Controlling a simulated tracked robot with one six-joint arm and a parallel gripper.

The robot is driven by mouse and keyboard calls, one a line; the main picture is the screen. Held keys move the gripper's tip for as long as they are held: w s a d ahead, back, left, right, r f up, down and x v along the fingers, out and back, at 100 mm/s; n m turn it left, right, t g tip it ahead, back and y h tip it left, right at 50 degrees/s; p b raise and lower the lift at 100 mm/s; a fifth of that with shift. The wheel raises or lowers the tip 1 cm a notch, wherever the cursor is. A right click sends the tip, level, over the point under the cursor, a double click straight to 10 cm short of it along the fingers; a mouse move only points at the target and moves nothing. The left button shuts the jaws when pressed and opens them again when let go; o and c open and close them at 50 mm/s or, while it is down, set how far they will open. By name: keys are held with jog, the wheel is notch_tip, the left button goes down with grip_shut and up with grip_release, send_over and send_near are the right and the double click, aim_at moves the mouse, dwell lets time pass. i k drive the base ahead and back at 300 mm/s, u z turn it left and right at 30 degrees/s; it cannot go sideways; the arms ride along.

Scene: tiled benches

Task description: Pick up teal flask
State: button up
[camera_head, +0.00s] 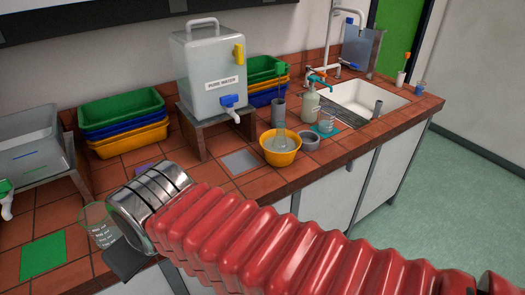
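A small clear vessel with a teal tint (327,121) stands on a teal mat (344,128) near the sink; it is the best match for the teal flask, but it is too small to be sure of its shape. My red ribbed arm crosses the foreground and ends in a silver cuff at the lower left. My gripper (125,258) shows only as a dark piece below the cuff, and its fingers cannot be made out. It is far to the left of the teal vessel. A clear marked glass (98,225) stands close beside the cuff.
A yellow bowl (281,157), a grey bowl (310,140) and a pump bottle (310,106) stand left of the teal vessel. A water tank (209,73) stands behind. The sink (370,97) lies right. A green mat (43,256) lies bare at left.

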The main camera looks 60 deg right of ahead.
aim_at(280, 143)
jog(key=u, duration=0.7)
jog(key=k, duration=1.85)
jog(key=z, duration=0.45)
jog(key=i, duration=1)
jog(key=z, duration=0.05)
